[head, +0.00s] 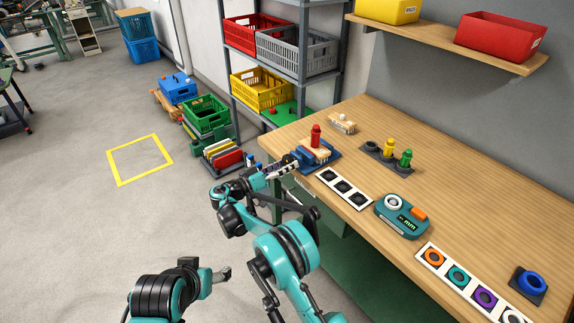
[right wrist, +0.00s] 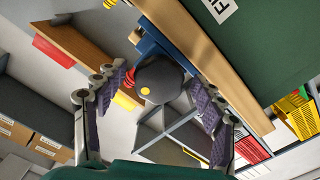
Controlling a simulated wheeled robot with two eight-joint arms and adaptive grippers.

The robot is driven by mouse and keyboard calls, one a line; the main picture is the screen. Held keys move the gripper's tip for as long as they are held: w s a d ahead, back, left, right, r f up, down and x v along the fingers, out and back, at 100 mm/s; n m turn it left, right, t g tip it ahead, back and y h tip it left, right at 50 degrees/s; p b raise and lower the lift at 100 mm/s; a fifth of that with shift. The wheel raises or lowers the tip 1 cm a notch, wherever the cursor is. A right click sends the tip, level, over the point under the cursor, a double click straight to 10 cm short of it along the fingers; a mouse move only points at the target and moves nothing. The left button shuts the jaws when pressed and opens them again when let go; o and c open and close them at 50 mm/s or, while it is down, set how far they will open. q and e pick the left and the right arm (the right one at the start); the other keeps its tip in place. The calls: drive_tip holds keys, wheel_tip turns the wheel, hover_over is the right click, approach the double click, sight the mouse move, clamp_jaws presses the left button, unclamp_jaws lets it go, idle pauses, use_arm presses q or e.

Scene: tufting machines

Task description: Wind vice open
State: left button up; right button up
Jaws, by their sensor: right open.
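The blue vice (head: 329,161) sits at the workbench's near left edge, with a light wooden block (head: 319,154) and a red peg (head: 315,136) at it. My right gripper (head: 288,163) is at its front. In the right wrist view, a dark round knob (right wrist: 158,82) with a yellow dot lies between the open fingers (right wrist: 160,100) of that gripper, in front of the blue vice body (right wrist: 150,45). Gaps show on both sides of the knob, so I see no clear contact. My left gripper (head: 222,273) is low at the left, away from the bench; its jaws are unclear.
On the bench are a black-slotted white strip (head: 344,188), a teal device (head: 402,216), a tray of coloured rings (head: 459,274), a blue ring (head: 532,282) and a stand with pegs (head: 388,158). A crate shelf (head: 288,82) stands behind.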

drive_tip(key=v, duration=1.1)
drive_tip(key=shift+r, duration=0.1)
